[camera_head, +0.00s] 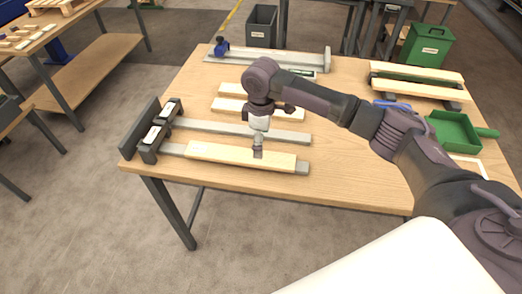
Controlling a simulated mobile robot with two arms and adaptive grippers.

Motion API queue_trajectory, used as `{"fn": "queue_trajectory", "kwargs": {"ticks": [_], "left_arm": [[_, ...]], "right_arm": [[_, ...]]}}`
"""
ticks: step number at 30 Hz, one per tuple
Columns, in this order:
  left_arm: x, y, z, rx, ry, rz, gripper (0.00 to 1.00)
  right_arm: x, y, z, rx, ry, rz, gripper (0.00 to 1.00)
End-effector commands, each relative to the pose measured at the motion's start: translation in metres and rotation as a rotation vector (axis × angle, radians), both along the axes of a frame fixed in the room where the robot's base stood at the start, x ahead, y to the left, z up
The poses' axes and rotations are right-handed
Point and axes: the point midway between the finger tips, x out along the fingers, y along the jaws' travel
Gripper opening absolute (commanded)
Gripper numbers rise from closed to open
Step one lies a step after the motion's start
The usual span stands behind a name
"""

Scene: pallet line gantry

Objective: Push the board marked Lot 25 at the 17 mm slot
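A pale wooden board (225,155) lies along the near grey rail (302,168) of a dark stop fixture (129,140) at the table's left end. Two dark blocks with white labels, a near one (151,137) and a far one (167,112), stand at the rails' left ends. Their print is too small to read, and so is any mark on the board. The board's left end is a little right of the near block. My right gripper (258,153) points down with its fingertips at the board's right half; contact and finger opening cannot be told. My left gripper is out of view.
Two loose boards (283,113) lie behind the far rail (240,128). A long clamp-like fixture (290,60) lies at the back. Boards on dark supports (418,86) and a green tray (452,132) are at the right. The wooden table's (345,165) near middle is clear.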

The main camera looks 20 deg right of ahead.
Motion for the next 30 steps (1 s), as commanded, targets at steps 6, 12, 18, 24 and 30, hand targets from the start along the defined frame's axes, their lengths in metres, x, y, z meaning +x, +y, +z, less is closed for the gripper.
{"fn": "queue_trajectory", "kwargs": {"ticks": [6, 12, 18, 24, 30], "left_arm": [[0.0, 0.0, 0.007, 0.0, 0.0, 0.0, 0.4], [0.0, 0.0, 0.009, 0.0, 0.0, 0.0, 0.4], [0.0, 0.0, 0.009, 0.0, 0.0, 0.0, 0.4], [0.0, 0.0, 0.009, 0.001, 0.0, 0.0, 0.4], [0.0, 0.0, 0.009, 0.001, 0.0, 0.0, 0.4]], "right_arm": [[-0.001, 0.0, -0.039, -0.001, 0.003, 0.0, 0.92], [0.0, 0.0, -0.058, 0.0, 0.0, 0.001, 0.92], [0.0, 0.0, -0.063, -0.001, -0.001, 0.0, 0.92], [0.0, 0.0, -0.062, -0.001, -0.001, 0.0, 0.85], [0.0, 0.0, -0.062, -0.001, -0.001, 0.0, 0.52]]}}
